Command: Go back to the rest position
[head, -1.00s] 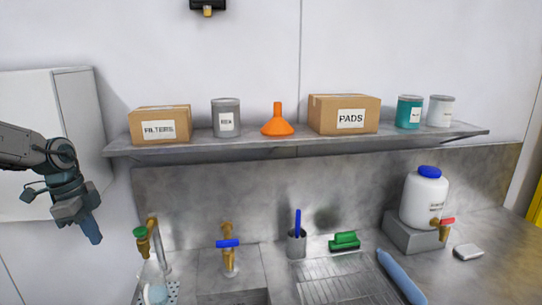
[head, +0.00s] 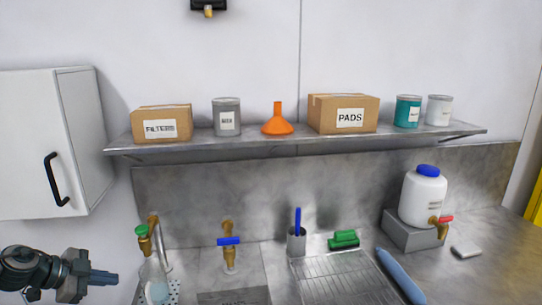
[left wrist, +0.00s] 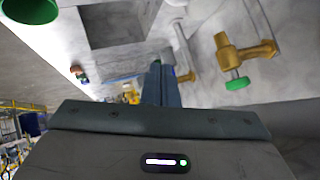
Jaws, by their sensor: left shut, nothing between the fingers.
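My left gripper (head: 112,278) is at the lower left of the head view, to the left of the green-handled brass tap (head: 147,238). Its fingers are shut with nothing between them and point to the right. In the left wrist view the closed fingers (left wrist: 160,84) stand in the middle, and the brass tap with a green handle (left wrist: 243,52) is to their right. My right gripper is in neither view.
A clear flask (head: 154,281) stands under the green-handled tap, close to the fingers. A blue-handled tap (head: 229,247) is further right. A white wall cabinet (head: 45,130) hangs above the gripper. A steel shelf (head: 300,145) holds boxes, cans and an orange funnel (head: 278,121).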

